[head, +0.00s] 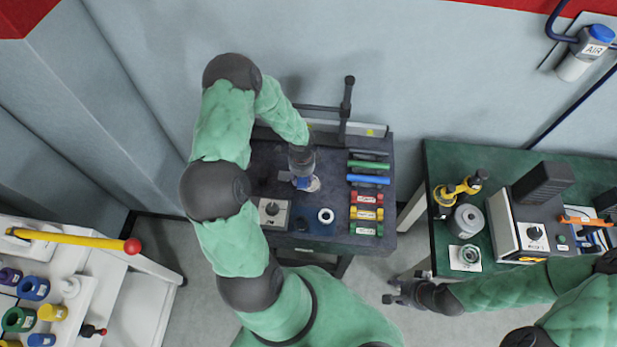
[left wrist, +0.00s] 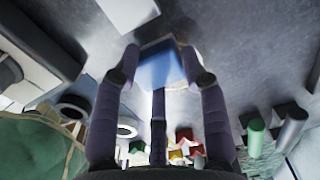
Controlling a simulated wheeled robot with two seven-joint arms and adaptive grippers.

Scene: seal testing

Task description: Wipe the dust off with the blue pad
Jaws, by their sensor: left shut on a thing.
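The blue pad (head: 302,183) is in my left gripper (head: 303,178), low over the dark bench on the left. In the left wrist view the pad (left wrist: 160,64) sits between the fingertips, which close on it from both sides. A pale round patch (head: 314,185) shows right beside the pad in the head view; I cannot tell whether it is dust or a part. Whether the pad touches the surface is also unclear. My right gripper (head: 391,291) hangs over the floor between the benches, its fingers apart and empty.
The dark bench (head: 377,237) also holds a square plate with a knob (head: 273,213), a white ring (head: 326,216), green and blue cylinders (head: 368,179) and small coloured blocks (head: 367,198). A dark upright stand (head: 345,105) rises at its back. A green bench (head: 435,165) stands right.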

